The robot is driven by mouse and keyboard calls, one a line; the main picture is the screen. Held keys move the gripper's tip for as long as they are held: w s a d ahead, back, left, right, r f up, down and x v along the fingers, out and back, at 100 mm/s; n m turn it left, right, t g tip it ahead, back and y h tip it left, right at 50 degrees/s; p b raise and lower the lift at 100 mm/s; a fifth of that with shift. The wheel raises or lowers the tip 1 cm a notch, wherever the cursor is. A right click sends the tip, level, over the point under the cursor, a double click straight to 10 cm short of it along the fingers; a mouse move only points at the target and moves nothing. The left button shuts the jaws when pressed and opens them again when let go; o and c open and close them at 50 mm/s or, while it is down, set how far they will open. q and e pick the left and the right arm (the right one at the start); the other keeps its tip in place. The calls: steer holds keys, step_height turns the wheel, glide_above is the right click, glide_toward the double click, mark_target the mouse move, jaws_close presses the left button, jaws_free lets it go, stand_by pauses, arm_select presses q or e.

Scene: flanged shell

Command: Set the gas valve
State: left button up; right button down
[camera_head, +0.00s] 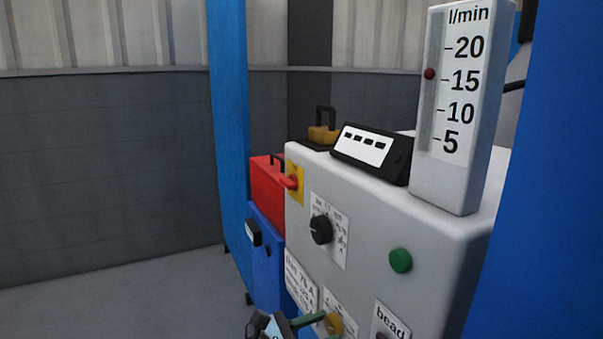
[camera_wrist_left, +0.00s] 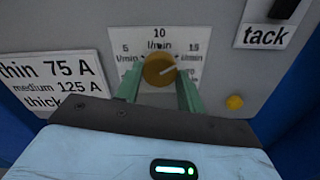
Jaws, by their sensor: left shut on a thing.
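The gas valve is a round yellow knob (camera_wrist_left: 159,70) on a white dial plate (camera_wrist_left: 190,48) marked 5, 10 and 15 l/min. In the head view the left gripper (camera_head: 318,320) and the knob (camera_head: 334,324) show at the bottom edge. The flow gauge (camera_head: 462,100) stands on top of the machine, with a red ball (camera_head: 429,73) a little above the 15 mark. My right gripper is not in view.
The grey machine (camera_head: 375,220) also carries a black knob (camera_head: 321,229), a green button (camera_head: 400,260) and a red switch (camera_head: 290,182). Blue uprights (camera_head: 232,120) stand at both sides. The floor (camera_head: 120,300) at left is clear.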

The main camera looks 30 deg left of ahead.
arm_select(q)
steer(key=shift+w+r, duration=0.1)
steer(key=shift+r, duration=0.45)
steer(key=o, duration=0.9)
steer(key=shift+o, duration=0.3)
steer(key=shift+f, duration=0.25)
steer(key=shift+s, duration=0.2)
steer(key=b+v, duration=0.1)
steer(key=v, duration=0.7)
steer(key=shift+r, duration=0.2)
steer(key=shift+s, duration=0.1)
